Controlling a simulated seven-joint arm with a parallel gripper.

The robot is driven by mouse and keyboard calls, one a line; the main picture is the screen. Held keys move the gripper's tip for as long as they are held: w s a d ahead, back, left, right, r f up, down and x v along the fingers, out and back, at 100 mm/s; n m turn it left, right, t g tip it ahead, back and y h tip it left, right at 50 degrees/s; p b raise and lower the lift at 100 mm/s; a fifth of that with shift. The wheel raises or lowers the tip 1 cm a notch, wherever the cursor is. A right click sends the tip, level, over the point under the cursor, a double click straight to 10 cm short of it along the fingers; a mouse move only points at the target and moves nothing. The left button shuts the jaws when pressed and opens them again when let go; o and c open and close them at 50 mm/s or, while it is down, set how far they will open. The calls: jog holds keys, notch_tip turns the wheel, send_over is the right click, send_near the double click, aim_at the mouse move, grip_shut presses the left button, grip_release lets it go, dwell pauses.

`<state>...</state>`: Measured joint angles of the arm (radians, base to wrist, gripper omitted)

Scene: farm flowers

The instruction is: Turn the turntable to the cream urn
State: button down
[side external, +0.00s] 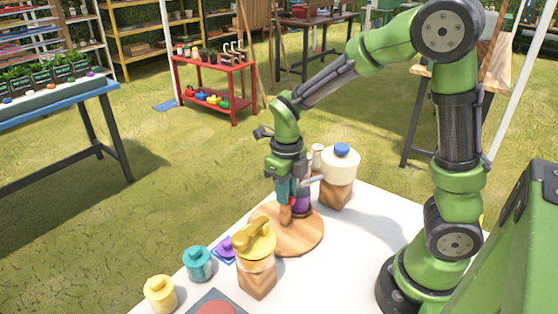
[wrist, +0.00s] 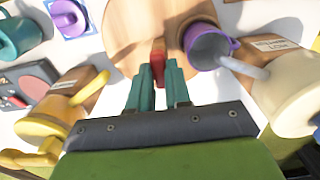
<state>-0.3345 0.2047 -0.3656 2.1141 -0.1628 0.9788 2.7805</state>
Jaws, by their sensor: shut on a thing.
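The turntable (side external: 305,238) is a round wooden disc on the white table; part of it also shows in the wrist view (wrist: 125,40). My gripper (side external: 287,205) is low over it, fingers pointing down. In the wrist view its teal fingers (wrist: 158,78) are shut on a red handle (wrist: 157,58) at the turntable's edge. A purple mug (wrist: 208,48) stands on the turntable just right of the handle. The cream urn (side external: 340,167), with a blue lid, sits on a wooden block behind it. Its spout (wrist: 243,67) reaches to the mug's rim; I cannot tell if they touch.
A yellow urn (side external: 256,242) on a wooden block stands at the turntable's front left.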

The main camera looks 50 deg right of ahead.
jog(key=shift+r+m, duration=0.1)
jog(key=shift+m, duration=0.2)
jog(key=c, duration=1.1)
grip_release()
jog(key=shift+o, duration=0.2)
notch_tip(320, 180, up, 17)
jog(key=s+a+f+n+t+y, duration=0.1)
jog(key=s+n+t, duration=0.2)
jog(key=n, duration=1.3)
jog(key=s+a+f+n+t+y, duration=0.1)
jog(key=s+n+t, duration=0.3)
jog(key=n, duration=1.2)
jog(key=s+a, duration=0.1)
jog(key=s, duration=0.2)
jog(key=shift+a+f, duration=0.15)
jog(key=shift+f, duration=0.05)
